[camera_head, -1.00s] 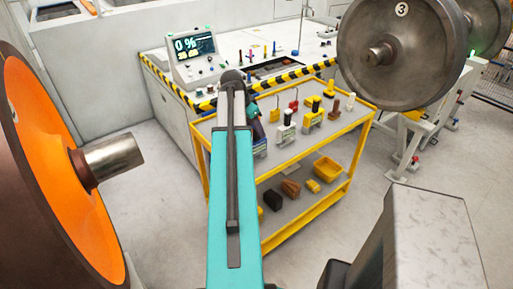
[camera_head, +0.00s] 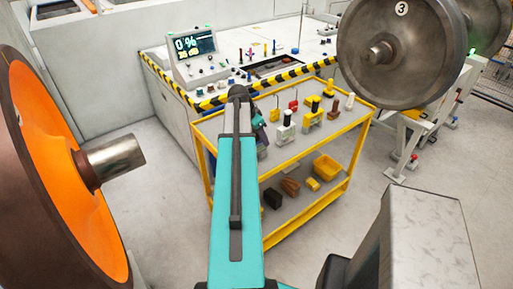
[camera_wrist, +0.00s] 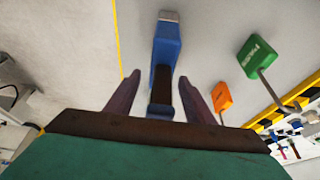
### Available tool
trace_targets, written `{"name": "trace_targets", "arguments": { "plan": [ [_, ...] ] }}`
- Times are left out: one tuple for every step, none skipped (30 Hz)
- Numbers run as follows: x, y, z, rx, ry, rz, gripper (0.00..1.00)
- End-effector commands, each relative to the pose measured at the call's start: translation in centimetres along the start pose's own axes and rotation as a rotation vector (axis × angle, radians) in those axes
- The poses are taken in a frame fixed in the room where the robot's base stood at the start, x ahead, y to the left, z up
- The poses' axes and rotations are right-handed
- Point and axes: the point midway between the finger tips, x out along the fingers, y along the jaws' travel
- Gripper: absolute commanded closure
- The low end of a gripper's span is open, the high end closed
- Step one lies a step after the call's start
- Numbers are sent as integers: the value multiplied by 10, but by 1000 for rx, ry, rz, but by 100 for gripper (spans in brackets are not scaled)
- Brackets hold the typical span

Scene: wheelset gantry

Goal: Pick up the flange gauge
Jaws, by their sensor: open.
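My gripper (camera_wrist: 161,98) is open in the wrist view, with one dark finger on each side of a blue tool (camera_wrist: 166,50). The blue tool has a pale end and a dark strip along it. Its near end lies between the fingers, and I cannot tell whether they touch it. I read no label on it, so I cannot tell for sure that it is the flange gauge. A green labelled tool (camera_wrist: 257,53) and an orange labelled tool (camera_wrist: 221,96) stand to its right. In the head view my arm hides most of the gripper's place at the cart.
A yellow-framed cart (camera_head: 300,152) carries several tools on top, with a yellow bin (camera_head: 327,166) below. A console bench (camera_head: 165,85) stands behind it. Large wheels stand at left (camera_head: 50,180) and upper right (camera_head: 400,50). The floor around the cart's front is clear.

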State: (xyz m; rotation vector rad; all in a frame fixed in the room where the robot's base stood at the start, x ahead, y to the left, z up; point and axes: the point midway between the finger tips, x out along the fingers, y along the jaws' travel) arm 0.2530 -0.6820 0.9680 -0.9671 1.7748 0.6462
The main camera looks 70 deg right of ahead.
Motion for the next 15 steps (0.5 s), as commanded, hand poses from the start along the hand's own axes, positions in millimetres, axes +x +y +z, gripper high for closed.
{"name": "trace_targets", "arguments": {
  "plan": [
    [0,0,0,0,0,0,52],
    [0,0,0,0,0,0,52],
    [0,0,0,0,0,0,52],
    [0,0,0,0,0,0,52],
    [0,0,0,0,0,0,52],
    [0,0,0,0,0,0,52],
    [0,0,0,0,0,0,52],
    [0,0,0,0,0,0,52],
    [0,0,0,0,0,0,52],
    [0,0,0,0,0,0,52],
    [0,0,0,0,0,0,55],
    [0,0,0,0,0,0,62],
    [0,0,0,0,0,0,67],
    [0,0,0,0,0,0,72],
    [0,0,0,0,0,0,79]
  ]
}}
